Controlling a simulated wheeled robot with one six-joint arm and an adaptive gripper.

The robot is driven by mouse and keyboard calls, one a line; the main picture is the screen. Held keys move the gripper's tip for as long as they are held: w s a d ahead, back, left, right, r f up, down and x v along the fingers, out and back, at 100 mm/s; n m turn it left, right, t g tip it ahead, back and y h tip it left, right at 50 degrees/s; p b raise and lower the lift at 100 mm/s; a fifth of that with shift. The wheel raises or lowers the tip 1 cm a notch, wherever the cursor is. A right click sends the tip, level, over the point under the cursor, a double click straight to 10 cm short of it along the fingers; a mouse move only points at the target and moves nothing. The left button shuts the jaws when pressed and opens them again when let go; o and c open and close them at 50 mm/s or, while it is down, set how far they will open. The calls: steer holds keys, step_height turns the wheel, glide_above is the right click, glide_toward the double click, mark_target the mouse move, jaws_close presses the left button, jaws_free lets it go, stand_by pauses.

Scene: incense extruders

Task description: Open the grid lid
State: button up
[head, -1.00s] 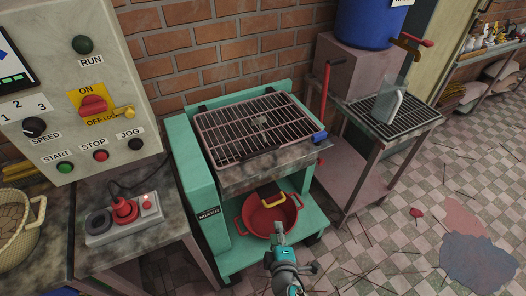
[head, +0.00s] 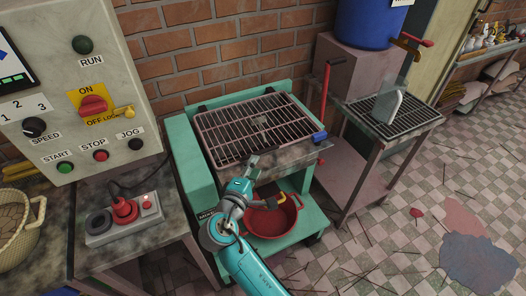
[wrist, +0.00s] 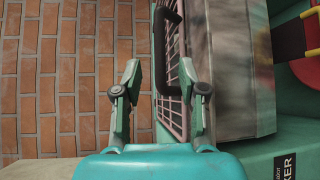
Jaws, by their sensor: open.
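The grid lid (head: 252,127), a dark metal grating in a frame, lies closed over the top of the green mixer (head: 193,150). Its black handle is at the front edge, largely hidden by my gripper in the head view. In the wrist view the black handle (wrist: 171,40) shows ahead of my gripper (wrist: 161,76), between the two fingers in the picture, with the grid (wrist: 178,85) beside it. My gripper (head: 252,163) is open and empty at the lid's front edge. Whether a finger touches the handle I cannot tell.
A red pot (head: 272,222) stands on the mixer's lower shelf. A brick wall (head: 215,45) stands behind.

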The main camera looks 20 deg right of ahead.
mark_target(263, 150)
steer(key=x, duration=0.8)
steer(key=shift+w, duration=0.1)
steer(key=shift+c, duration=0.2)
jaws_close()
